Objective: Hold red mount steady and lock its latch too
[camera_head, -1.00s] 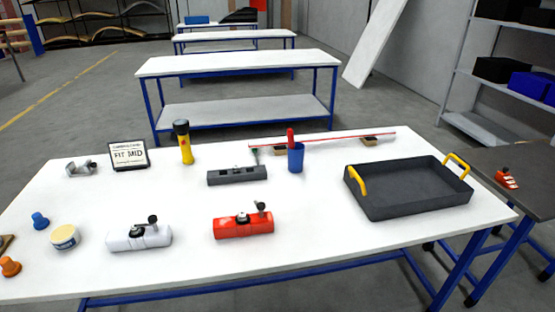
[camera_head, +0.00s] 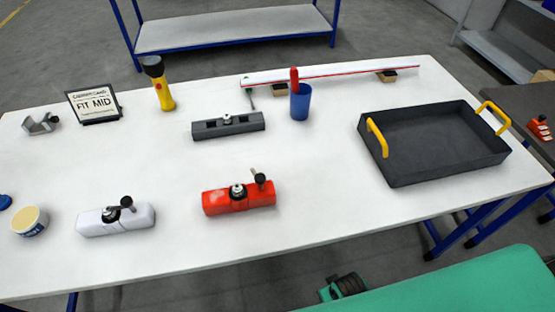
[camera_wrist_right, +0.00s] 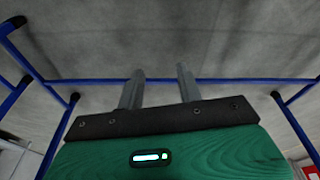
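The red mount (camera_head: 222,202) sits on the white table, a block with a round metal fitting on top. Its latch (camera_head: 260,181) is a dark-knobbed lever standing up near the right end. A similar white mount (camera_head: 132,219) with its own dark knob sits to its left. In the right wrist view, my right gripper (camera_wrist_right: 158,75) has two grey fingers set apart with nothing between them, with floor and a blue table frame beyond. The fingers do not show in the head view. My left gripper is not in view.
A dark tray (camera_head: 437,176) with yellow handles stands at the right. Behind the mounts are a grey slotted block (camera_head: 205,131), a blue cup (camera_head: 300,103), a yellow flashlight (camera_head: 164,93) and a sign (camera_head: 94,101). A tub (camera_head: 29,221) sits at the left. The tabletop in front of the red mount is clear.

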